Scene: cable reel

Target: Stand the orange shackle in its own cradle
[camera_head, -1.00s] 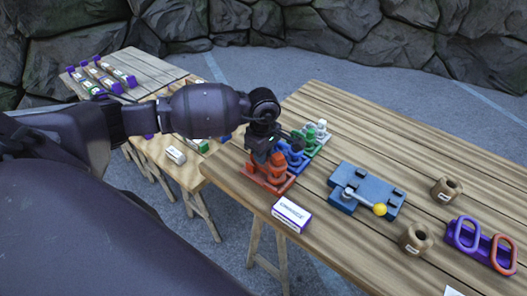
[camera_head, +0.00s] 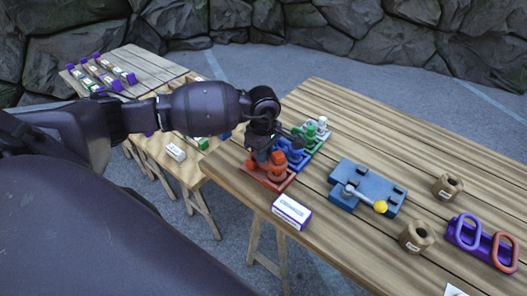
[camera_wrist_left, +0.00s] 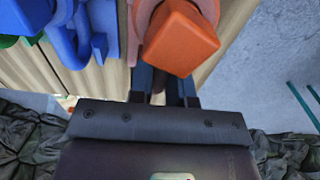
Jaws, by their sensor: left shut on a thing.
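The orange shackle (camera_head: 278,159) is at the near left end of the right table, partly hidden by my left gripper (camera_head: 262,152). In the left wrist view its orange block-like part (camera_wrist_left: 182,38) is close in front of the fingers. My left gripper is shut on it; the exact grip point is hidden. The orange-red cradle (camera_head: 283,185) lies on the tabletop directly under the shackle. I cannot tell whether the shackle touches it or how it is seated. My right gripper is not in view.
Blue (camera_head: 297,157), green (camera_head: 309,137) and white (camera_head: 322,125) shackles stand in a row beside it. A labelled box (camera_head: 291,210) lies at the near table edge. A blue-grey fixture with a yellow knob (camera_head: 380,207) is to the right.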

